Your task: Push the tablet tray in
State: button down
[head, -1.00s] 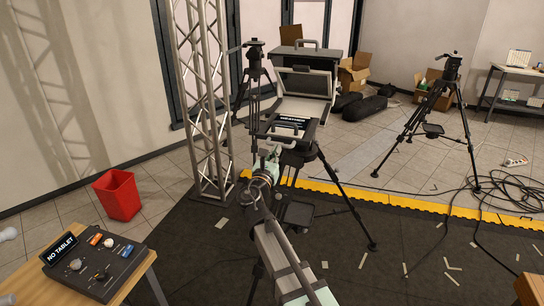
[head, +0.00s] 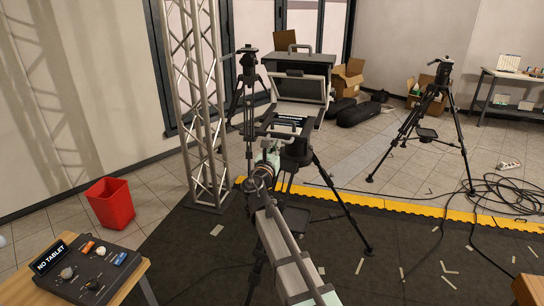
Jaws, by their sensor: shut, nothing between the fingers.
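The teleprompter rig (head: 302,88) stands on a black tripod in the middle of the head view, with its hood and tilted glass toward me. The dark-framed tablet tray (head: 270,131) sticks out low on its near side. A dark tablet with a lit text strip (head: 289,119) shows there. My gripper (head: 268,154) is shut and empty at the near end of the tray. Whether it touches the tray cannot be told. The control box display (head: 53,257) reads NO TABLET.
Another tripod (head: 430,125) stands at the right near loose cables (head: 505,195). A yellow edge strip (head: 400,208) crosses the floor.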

aim_at(281, 138)
jog(key=x, duration=0.3)
jog(key=f+b+x, duration=0.1)
jog(key=x, duration=0.2)
jog(key=b+x, duration=0.1)
jog(key=x, duration=0.2)
jog(key=shift+w+f, duration=0.4)
jog(key=shift+w, duration=0.05)
jog(key=shift+w+d, duration=0.1)
jog(key=shift+w, duration=0.15)
jog(key=shift+r, duration=0.2)
jog(key=shift+w, duration=0.1)
